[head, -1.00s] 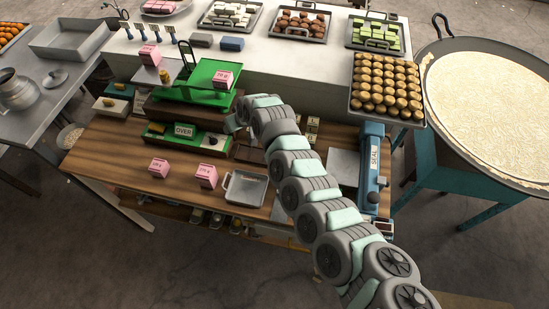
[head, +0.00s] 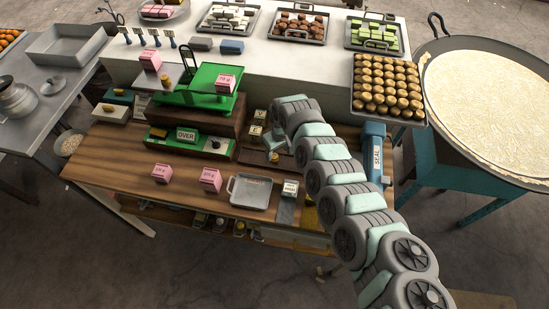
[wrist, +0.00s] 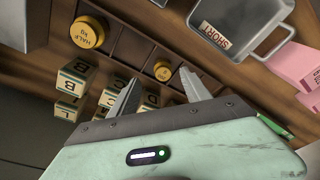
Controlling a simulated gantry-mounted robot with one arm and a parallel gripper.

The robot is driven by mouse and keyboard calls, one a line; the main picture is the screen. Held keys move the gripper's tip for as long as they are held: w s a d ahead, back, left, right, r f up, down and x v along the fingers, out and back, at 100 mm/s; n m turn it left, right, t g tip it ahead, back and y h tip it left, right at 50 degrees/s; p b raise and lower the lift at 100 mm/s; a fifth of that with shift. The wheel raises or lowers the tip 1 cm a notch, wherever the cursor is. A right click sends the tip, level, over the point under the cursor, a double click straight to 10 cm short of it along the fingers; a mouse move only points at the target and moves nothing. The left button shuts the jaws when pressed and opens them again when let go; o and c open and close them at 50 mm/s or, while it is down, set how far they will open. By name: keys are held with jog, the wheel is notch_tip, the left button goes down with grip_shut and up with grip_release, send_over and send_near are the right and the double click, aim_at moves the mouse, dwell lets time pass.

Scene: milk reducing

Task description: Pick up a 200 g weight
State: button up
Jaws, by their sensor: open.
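In the wrist view a small brass weight (wrist: 162,70) stands in a compartment of a dark wooden rack (wrist: 130,45); its marking is too small to read. A larger brass weight (wrist: 88,32) marked HALF KG stands to its left. My gripper (wrist: 161,74) is open and empty, and the small weight shows between its two fingertips. I cannot tell how far the tips are from it.
Letter blocks (wrist: 72,79) sit beside the rack. A metal tray marked SHORT (wrist: 240,25) and a pink carton (wrist: 297,66) are close by. In the head view a green balance scale (head: 205,86) stands left of my arm, and a blue SEAL device (head: 376,155) stands to its right.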

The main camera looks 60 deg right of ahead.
aim_at(275, 156)
jog(key=f, duration=0.1)
jog(key=w+f, duration=0.1)
jog(key=f, duration=0.1)
jog(key=shift+f+b, duration=0.1)
jog(key=shift+b, duration=0.2)
jog(key=shift+d+f, duration=0.1)
jog(key=shift+f, duration=0.45)
jog(key=shift+c, duration=0.6)
grip_shut()
